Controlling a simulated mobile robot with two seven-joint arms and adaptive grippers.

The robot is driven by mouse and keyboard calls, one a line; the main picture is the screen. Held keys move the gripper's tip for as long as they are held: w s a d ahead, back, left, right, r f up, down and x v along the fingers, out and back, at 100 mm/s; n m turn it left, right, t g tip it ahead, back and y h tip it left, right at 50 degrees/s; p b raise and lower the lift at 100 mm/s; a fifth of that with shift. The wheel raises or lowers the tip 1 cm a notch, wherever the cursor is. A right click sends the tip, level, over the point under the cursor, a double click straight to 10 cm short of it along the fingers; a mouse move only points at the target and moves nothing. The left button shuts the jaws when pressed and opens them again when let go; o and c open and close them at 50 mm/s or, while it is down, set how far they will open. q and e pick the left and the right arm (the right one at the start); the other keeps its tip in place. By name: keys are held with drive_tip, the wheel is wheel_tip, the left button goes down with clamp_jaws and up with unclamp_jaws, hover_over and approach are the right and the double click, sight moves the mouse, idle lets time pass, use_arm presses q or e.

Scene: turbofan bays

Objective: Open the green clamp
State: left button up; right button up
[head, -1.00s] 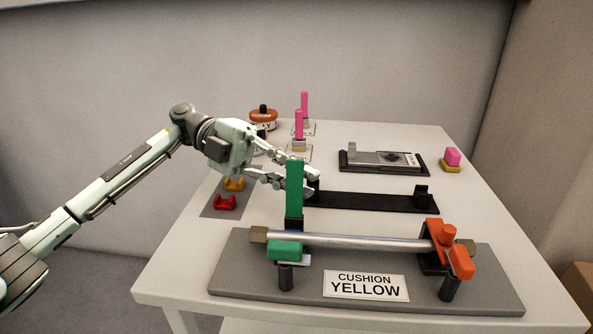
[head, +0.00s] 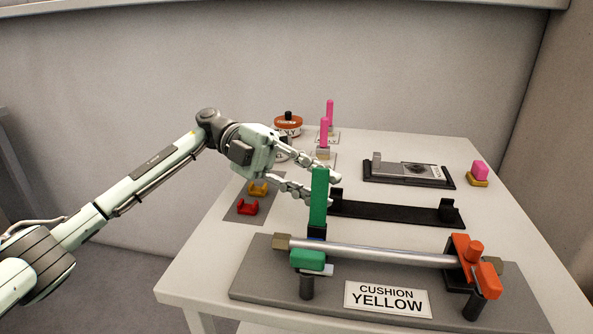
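The green clamp has a tall green lever (head: 319,198) standing upright and a green block (head: 307,260) lower down in front, near the left end of a metal rod (head: 380,254). My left gripper (head: 336,189) is at the lever, its fingers apart and reaching behind it from the left. The lever hides part of the lower finger, and I cannot tell whether either finger touches it. My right gripper is not in view.
An orange clamp (head: 466,262) sits at the rod's right end. The grey base (head: 257,282) carries a "CUSHION YELLOW" label (head: 387,299). Behind lie a black bracket (head: 400,213), a dark tray (head: 400,181), pink pegs (head: 324,132) and red (head: 247,207) and yellow pieces (head: 258,189).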

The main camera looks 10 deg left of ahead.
use_arm(q)
drive_tip(key=v, duration=1.1)
drive_tip(key=shift+a, duration=0.1)
